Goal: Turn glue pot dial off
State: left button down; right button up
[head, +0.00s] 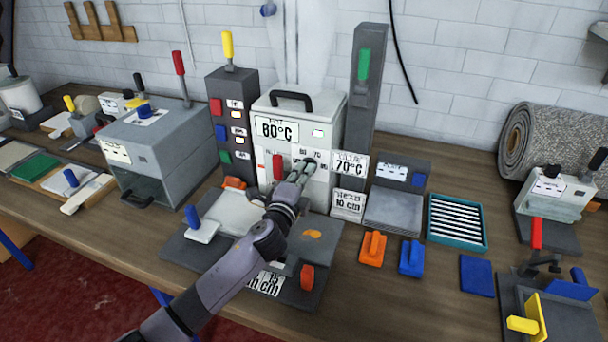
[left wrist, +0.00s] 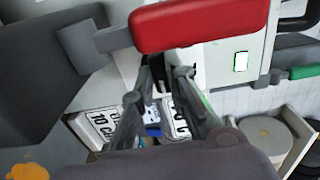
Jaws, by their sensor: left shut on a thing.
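The glue pot (head: 325,120) is a pale box with a black top handle and an 80°C display, at the back middle of the bench. My left gripper (head: 303,168) reaches its front face, just right of a red handle (head: 277,168). The fingers are nearly together at the dial, which they mostly hide. In the left wrist view the left gripper's fingers (left wrist: 165,78) close around a small dark part below a large red handle (left wrist: 200,22). The dial's setting cannot be read. My right gripper is not in view.
A 70°C sign (head: 350,165) and a dark post with a green handle (head: 364,64) stand close on the right. A dark tower (head: 232,90) stands on the left. Below my arm lies a dark plate (head: 185,250) with a blue-handled tool (head: 200,228).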

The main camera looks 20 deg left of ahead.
pick_arm(q)
jog(key=shift+f+n, duration=0.1)
jog(key=shift+n, duration=0.2)
jog(key=n+p, duration=0.4)
jog(key=n, duration=3)
jog(key=shift+n, duration=0.7)
jog(key=c, duration=1.6)
grip_release()
